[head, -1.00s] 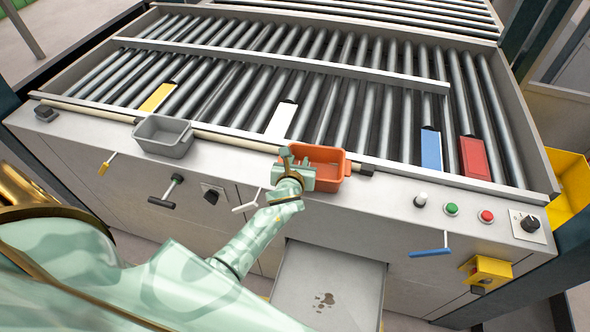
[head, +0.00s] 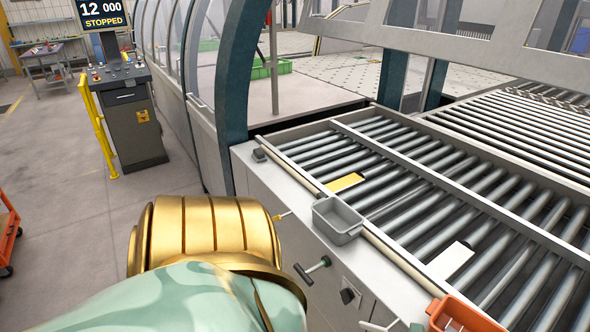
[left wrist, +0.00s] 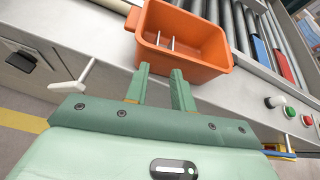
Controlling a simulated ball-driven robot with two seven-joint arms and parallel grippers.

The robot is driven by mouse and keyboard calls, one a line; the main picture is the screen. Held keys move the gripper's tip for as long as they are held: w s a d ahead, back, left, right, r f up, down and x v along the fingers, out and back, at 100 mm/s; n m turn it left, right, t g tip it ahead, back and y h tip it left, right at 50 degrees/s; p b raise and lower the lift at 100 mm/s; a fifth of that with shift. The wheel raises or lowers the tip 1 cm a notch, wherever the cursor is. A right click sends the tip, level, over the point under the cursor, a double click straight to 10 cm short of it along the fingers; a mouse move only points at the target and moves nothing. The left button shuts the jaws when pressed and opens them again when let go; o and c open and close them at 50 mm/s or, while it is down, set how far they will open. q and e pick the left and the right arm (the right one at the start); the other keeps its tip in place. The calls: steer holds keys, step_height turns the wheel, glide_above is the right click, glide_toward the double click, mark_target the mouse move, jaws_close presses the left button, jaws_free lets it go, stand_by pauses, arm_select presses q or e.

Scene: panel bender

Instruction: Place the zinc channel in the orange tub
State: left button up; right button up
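The orange tub (left wrist: 200,60) stands on the machine's front ledge; in the head view only part of it shows at the bottom right edge (head: 462,314). Inside the tub, the left wrist view shows two short pale metallic strips (left wrist: 171,43), which look like the edges of the zinc channel; its full shape is not clear. My left gripper (left wrist: 160,70) is at the tub's near wall. Its two fingers are apart with nothing between them. My right gripper is in no view.
A grey tub (head: 338,222) stands on the same ledge, further left. Yellow (head: 345,182) and white (head: 452,260) plates lie at the roller bed. Levers and knobs stick out of the front panel. A control console (head: 132,118) stands at the back left.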

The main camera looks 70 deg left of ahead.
arm_select(q)
steer(key=s+d+f+n+g+h, duration=0.1)
steer(key=s+f+n+g+h, duration=0.15)
steer(key=s+f+n, duration=0.75)
steer(key=s+d+f+n+g+h, duration=0.1)
steer(key=s+f+n+g, duration=0.3)
steer(key=s+f, duration=0.7)
steer(key=s+a+f+n+g, duration=0.1)
steer(key=s+f+n+g, duration=0.1)
steer(key=s+f+n, duration=0.3)
steer(key=s+a+f+n+g, duration=0.2)
steer(key=s+f+n, duration=0.4)
steer(key=s, duration=0.5)
steer(key=shift+s+a+f+n+h, duration=0.2)
steer(key=shift+n+h, duration=0.15)
steer(key=shift+n, duration=0.65)
